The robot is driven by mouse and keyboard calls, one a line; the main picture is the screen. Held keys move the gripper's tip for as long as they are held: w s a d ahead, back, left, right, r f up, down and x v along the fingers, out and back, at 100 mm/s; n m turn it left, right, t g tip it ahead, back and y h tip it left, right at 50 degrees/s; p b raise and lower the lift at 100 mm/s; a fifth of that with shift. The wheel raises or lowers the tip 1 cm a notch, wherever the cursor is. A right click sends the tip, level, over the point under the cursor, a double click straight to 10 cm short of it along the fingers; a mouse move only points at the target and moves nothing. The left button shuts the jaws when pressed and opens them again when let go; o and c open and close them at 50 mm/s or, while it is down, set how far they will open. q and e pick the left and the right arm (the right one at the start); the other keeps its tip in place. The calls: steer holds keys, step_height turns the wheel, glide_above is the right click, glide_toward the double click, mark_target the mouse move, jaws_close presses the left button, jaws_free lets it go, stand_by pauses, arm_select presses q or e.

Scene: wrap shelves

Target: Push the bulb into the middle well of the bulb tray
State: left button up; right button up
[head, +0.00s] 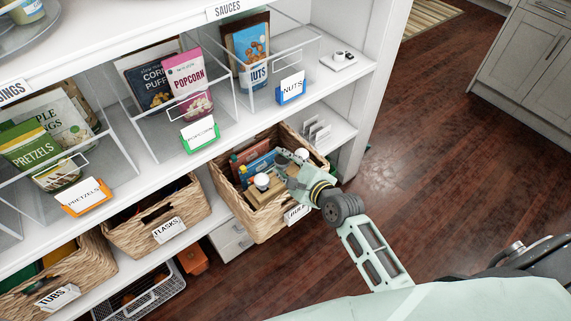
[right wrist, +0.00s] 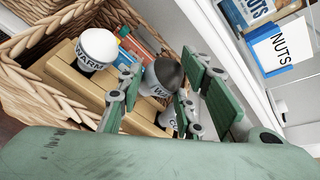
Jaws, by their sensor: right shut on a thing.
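The wooden bulb tray (head: 264,198) sits inside a wicker basket on the shelf; its tan blocks also show in the right wrist view (right wrist: 62,70). A white bulb marked WARM (right wrist: 99,50) stands upright at the tray's left; it also shows in the head view (head: 262,181). My right gripper (right wrist: 158,103) is shut on a second bulb (right wrist: 163,74), shaded grey, over the tray beside the first. The fingers partly hide its base and the well below, so I cannot tell how deep it sits. Another white bulb top (head: 301,155) shows beyond the gripper. My left gripper is not in view.
The basket's woven wall (head: 262,226) surrounds the tray closely. Colourful packets (head: 258,163) stand behind it. The shelf edge and a clear bin with a blue NUTS label (head: 291,88) are just above. Open floor lies to the right.

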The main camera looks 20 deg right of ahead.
mark_target(283, 170)
steer(key=shift+p, duration=0.9)
stand_by(1.0)
steer(key=shift+f+b, duration=1.15)
steer(key=shift+f, duration=0.55)
steer(key=o, duration=1)
steer(key=shift+o, duration=0.2)
steer(key=v, duration=1.2)
steer(key=shift+f, duration=0.1)
